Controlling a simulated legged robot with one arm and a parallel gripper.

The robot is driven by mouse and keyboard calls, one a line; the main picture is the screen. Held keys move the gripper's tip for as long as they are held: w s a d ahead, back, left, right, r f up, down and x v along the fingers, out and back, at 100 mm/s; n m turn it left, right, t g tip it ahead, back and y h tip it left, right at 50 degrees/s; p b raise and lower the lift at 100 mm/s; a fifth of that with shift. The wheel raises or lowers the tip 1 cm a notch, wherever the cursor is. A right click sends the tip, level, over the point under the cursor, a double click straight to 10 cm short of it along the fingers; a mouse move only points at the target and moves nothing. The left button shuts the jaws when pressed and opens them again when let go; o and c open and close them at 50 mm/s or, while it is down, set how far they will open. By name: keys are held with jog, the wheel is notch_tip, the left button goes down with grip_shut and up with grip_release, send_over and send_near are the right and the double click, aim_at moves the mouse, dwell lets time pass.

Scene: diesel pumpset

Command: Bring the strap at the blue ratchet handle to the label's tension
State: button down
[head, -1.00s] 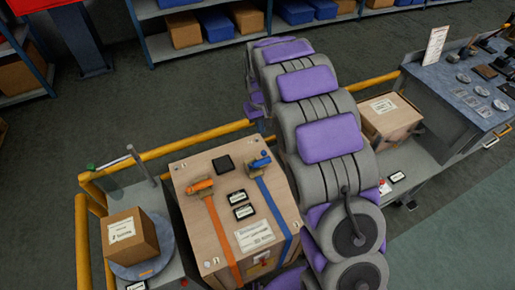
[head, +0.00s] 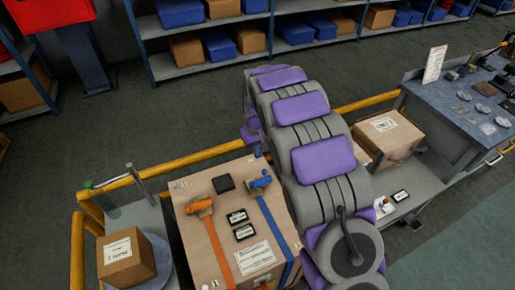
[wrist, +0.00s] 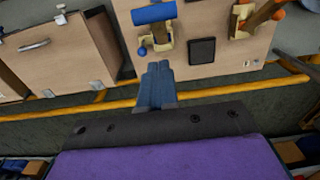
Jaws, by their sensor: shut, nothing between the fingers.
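The blue ratchet handle (head: 260,182) sits on top of a wooden crate (head: 200,247), on a blue strap (head: 275,225) that runs down the crate's near side. In the wrist view the blue ratchet handle (wrist: 153,14) is a blue bar on a cream bracket, with a small blue ball below it. My gripper (wrist: 158,66) is shut and empty, its fingertips just short of the bracket in the picture; I cannot tell whether they touch. A white label (head: 254,257) lies on the crate, its text too small to read.
An orange ratchet (head: 199,206) with an orange strap sits left of the blue one. A black square pad (head: 223,184) lies between them. A yellow rail (head: 190,160) runs behind the crate. A smaller carton (head: 128,258) stands at left, a workbench (head: 440,95) at right.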

aim_at(258, 181)
jog(key=shift+s+d+f+b, duration=0.2)
jog(key=shift+s+f+b, duration=0.2)
jog(key=shift+f, duration=1)
jog(key=shift+s+d+f+b, duration=0.15)
jog(key=shift+s+f+b, duration=0.2)
jog(key=shift+f, duration=1)
jog(key=shift+s+d+f+b, duration=0.25)
jog(key=shift+s+f, duration=0.2)
jog(key=shift+f, duration=0.95)
jog(key=shift+a, duration=0.1)
jog(key=shift+s, duration=0.1)
